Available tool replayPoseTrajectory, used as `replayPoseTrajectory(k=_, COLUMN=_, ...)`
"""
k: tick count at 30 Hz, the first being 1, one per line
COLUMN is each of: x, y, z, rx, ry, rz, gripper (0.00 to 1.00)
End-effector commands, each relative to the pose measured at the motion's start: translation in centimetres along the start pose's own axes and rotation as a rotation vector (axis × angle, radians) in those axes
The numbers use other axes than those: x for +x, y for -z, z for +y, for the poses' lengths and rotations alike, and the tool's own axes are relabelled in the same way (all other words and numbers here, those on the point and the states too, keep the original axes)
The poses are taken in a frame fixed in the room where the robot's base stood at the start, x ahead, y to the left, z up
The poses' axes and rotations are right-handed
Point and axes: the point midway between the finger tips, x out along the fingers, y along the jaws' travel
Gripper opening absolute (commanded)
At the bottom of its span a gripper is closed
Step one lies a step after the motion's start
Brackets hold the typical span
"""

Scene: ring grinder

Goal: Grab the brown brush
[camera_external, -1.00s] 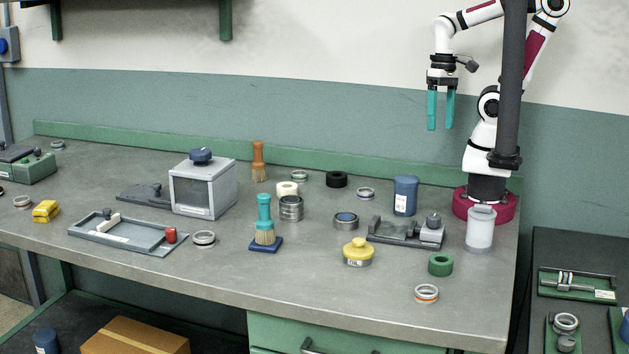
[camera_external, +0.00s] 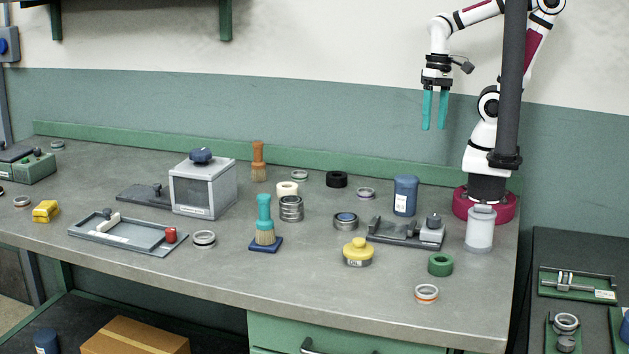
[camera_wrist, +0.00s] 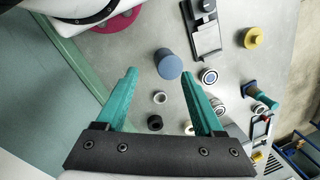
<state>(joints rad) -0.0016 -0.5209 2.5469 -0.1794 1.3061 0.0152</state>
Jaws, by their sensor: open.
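The brown brush (camera_external: 258,162) stands upright on its bristles near the back of the bench, behind and left of the white ring, in the external view. I cannot make it out in the wrist view. My gripper (camera_external: 434,128) hangs in the air at the right, well above the bench and far from the brush, with its teal fingers pointing down. In the wrist view my gripper (camera_wrist: 160,74) has its fingers wide apart with nothing held between them.
A teal brush (camera_external: 264,211) stands on a blue base in front of the brown one. A grey box with a blue knob (camera_external: 203,188) is to its left. White (camera_external: 288,189) and black (camera_external: 337,180) rings and a blue jar (camera_external: 405,196) lie to its right.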

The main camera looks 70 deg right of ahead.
Motion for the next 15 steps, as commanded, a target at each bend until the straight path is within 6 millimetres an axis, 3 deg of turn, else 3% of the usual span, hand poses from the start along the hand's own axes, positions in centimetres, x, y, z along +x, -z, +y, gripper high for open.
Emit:
replayPoseTrajectory(k=2, x=0.9, y=3.6, z=-2.8, rx=-0.059, ry=0.054, rz=0.068, gripper=0.69)
replayPoseTrajectory(k=6, x=4.0, y=14.7, z=-11.0, rx=-0.134, ry=0.197, rz=0.350, gripper=0.69)
replayPoseTrajectory(k=9, x=6.6, y=22.5, z=-14.9, rx=-0.131, ry=0.219, rz=0.607, gripper=0.69)
replayPoseTrajectory(k=12, x=8.9, y=28.2, z=-16.1, rx=-0.128, ry=0.154, rz=0.860, gripper=0.69)
replayPoseTrajectory(k=15, x=10.6, y=31.2, z=-15.8, rx=-0.147, ry=0.049, rz=1.055, gripper=0.69)
